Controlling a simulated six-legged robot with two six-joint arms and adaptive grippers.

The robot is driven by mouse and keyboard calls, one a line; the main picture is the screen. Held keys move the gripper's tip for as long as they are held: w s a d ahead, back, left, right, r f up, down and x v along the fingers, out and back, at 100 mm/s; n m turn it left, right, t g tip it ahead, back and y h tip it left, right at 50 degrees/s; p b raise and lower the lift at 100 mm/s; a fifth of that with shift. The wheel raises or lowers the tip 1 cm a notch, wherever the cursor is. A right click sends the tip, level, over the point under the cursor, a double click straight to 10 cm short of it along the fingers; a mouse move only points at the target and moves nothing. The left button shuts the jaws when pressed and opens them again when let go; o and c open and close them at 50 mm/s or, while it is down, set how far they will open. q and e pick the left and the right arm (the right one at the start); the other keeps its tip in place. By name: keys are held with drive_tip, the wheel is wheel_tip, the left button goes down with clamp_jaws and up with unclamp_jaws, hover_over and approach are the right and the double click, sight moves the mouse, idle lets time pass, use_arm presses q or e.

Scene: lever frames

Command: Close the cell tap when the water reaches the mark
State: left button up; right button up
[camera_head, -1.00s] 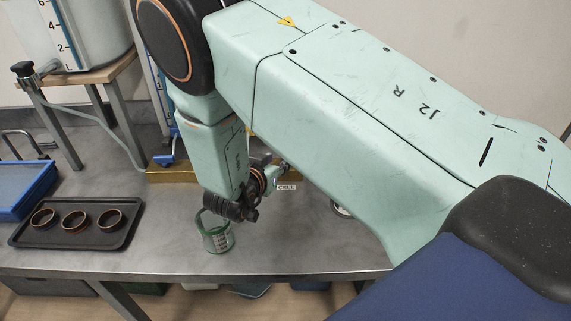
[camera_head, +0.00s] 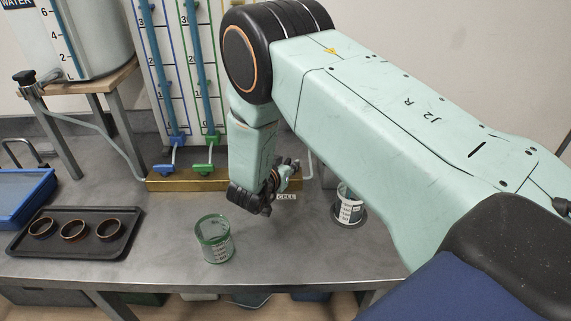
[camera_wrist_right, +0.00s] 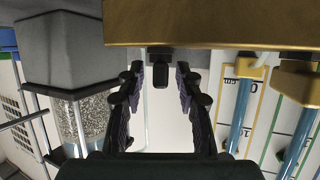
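My right gripper (camera_head: 250,203) hangs beside the "CELL" label (camera_head: 286,197) at the right part of the brass manifold (camera_head: 165,183). In the right wrist view the gripper (camera_wrist_right: 160,95) is open, its two dark fingers standing on either side of a small dark knob (camera_wrist_right: 160,72) under the brass block (camera_wrist_right: 200,25). The fingers look apart from the knob. This knob seems to be the cell tap; its turn position is unclear. A clear column with grey grains (camera_wrist_right: 92,118) stands left in the wrist view. The water level and the mark cannot be made out. My left gripper is out of view.
A green-rimmed glass beaker (camera_head: 214,243) stands near the bench's front. Blue (camera_head: 168,168) and green (camera_head: 204,168) taps sit under upright tubes. A black tray (camera_head: 75,240) with three rings is left, a labelled can (camera_head: 348,210) right. The water tank (camera_head: 85,40) stands upper left.

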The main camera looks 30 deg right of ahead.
drive_tip(key=shift+c, duration=0.2)
drive_tip(key=shift+c, duration=0.7)
clamp_jaws()
drive_tip(key=shift+m+g+h+b, duration=0.4)
drive_tip(key=shift+m+g+h, duration=0.4)
drive_tip(key=shift+m+g, duration=0.5)
